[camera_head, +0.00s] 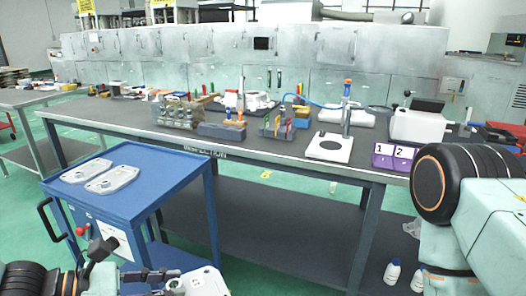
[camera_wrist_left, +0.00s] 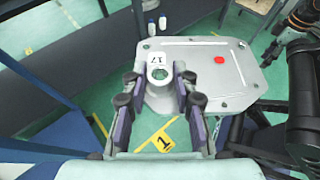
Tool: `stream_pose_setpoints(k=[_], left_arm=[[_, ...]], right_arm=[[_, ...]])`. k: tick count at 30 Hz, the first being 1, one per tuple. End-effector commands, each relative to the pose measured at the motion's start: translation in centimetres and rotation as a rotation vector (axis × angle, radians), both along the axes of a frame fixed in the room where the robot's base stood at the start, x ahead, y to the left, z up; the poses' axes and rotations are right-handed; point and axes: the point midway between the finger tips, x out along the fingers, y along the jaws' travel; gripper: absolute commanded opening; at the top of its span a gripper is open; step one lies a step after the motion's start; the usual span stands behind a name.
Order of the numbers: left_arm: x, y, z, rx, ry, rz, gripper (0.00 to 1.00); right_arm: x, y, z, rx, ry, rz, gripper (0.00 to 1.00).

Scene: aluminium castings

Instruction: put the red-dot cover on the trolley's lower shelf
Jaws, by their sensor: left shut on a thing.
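The red-dot cover is a pale grey metal plate (camera_wrist_left: 190,52) with a red dot (camera_wrist_left: 219,60), a round hole and a small marked label. My left gripper (camera_wrist_left: 158,88) is shut on its narrower end near the hole. In the head view the left gripper (camera_head: 158,276) is low at the bottom edge, with part of the cover (camera_head: 207,284) showing beside it. The blue trolley (camera_head: 165,160) stands just beyond at the left. Its lower shelf (camera_head: 178,257) shows partly between the posts; the rest is hidden. My right gripper is out of view.
Two pale covers (camera_head: 112,179) lie on the trolley's top. A black handle and a red knob (camera_head: 81,231) are on its near left side. The long inspection table (camera_head: 270,150) stands behind, crowded with tools. White bottles (camera_head: 392,271) stand low at the right.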

Motion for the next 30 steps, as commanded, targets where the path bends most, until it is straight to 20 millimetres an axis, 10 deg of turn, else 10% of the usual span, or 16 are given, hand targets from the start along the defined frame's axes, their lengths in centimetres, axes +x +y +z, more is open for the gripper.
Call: stream_pose_setpoints(k=[30], left_arm=[[0.46,0.85,-0.05,0.001,-0.001,0.146,0.0]], right_arm=[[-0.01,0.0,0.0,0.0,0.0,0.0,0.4]])
